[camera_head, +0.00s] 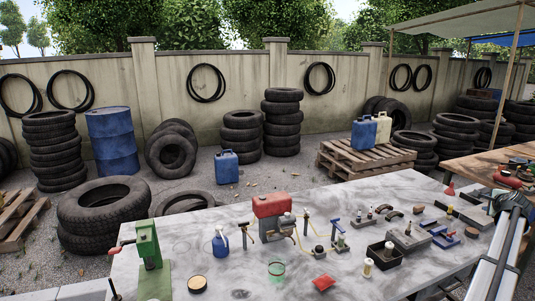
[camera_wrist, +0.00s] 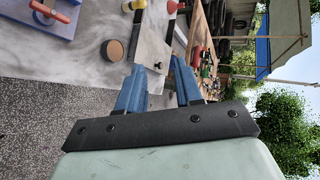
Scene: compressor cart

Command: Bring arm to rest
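My gripper (camera_wrist: 158,64) shows in the wrist view, with two blue fingers on a dark bar. The fingers stand apart and nothing is held between them. Beyond them are a grey flat block (camera_wrist: 153,42) and the worktable top (camera_wrist: 85,60), seen turned on its side. A pale arm link of mine (camera_head: 497,252) stands at the right edge of the head view, over the right end of the stone-topped worktable (camera_head: 225,275). The fingers cannot be made out in the head view.
The table holds a red-topped compressor (camera_head: 272,207), a green press (camera_head: 150,252), a blue jug (camera_head: 220,243), a black tray (camera_head: 384,256) and several small parts. A wooden table (camera_head: 470,170) stands at right. In the wrist view, a round tin (camera_wrist: 113,49) lies left of the fingers.

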